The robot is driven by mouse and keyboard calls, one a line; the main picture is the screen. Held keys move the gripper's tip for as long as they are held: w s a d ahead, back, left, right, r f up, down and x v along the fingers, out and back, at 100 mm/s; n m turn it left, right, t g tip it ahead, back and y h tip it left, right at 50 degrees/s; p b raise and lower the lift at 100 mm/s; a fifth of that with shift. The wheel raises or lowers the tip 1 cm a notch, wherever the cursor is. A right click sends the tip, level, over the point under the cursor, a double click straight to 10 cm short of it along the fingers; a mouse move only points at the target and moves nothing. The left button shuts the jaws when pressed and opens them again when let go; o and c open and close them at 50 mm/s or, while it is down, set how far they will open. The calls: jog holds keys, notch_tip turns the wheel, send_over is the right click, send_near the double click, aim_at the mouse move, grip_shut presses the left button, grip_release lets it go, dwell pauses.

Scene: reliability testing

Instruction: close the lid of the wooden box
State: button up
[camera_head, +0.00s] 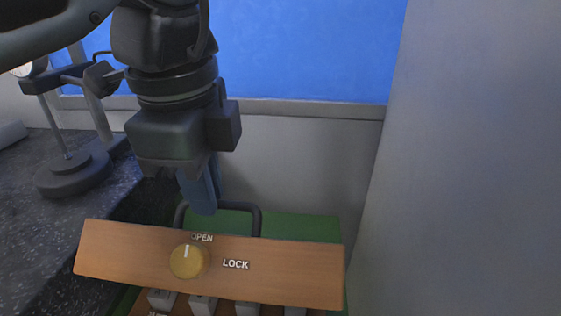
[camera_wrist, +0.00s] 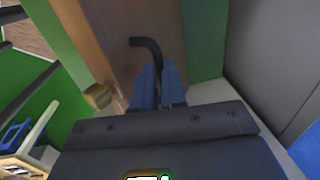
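The wooden box's lid (camera_head: 130,258) stands raised, its face toward the head camera. It bears a yellow knob (camera_head: 188,261) and the words OPEN and LOCK. The knob's white mark points up toward OPEN. A dark looped handle (camera_head: 257,220) shows behind the lid's top edge. My gripper (camera_head: 203,208) reaches down to this handle. In the wrist view its blue fingers (camera_wrist: 158,88) are close together with the black handle (camera_wrist: 147,44) running between them. The lid (camera_wrist: 112,45) fills the upper middle there. Most of the box body is hidden below the lid.
Several grey blocks (camera_head: 203,304) show under the lid's lower edge. A dark speckled counter (camera_head: 30,190) with a metal stand (camera_head: 72,172) is at the left. A grey wall (camera_head: 470,160) closes the right side. A green surface (camera_head: 310,229) lies behind the lid.

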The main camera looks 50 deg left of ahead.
grip_shut()
dwell(0.8)
jog(key=shift+s+f, duration=0.1)
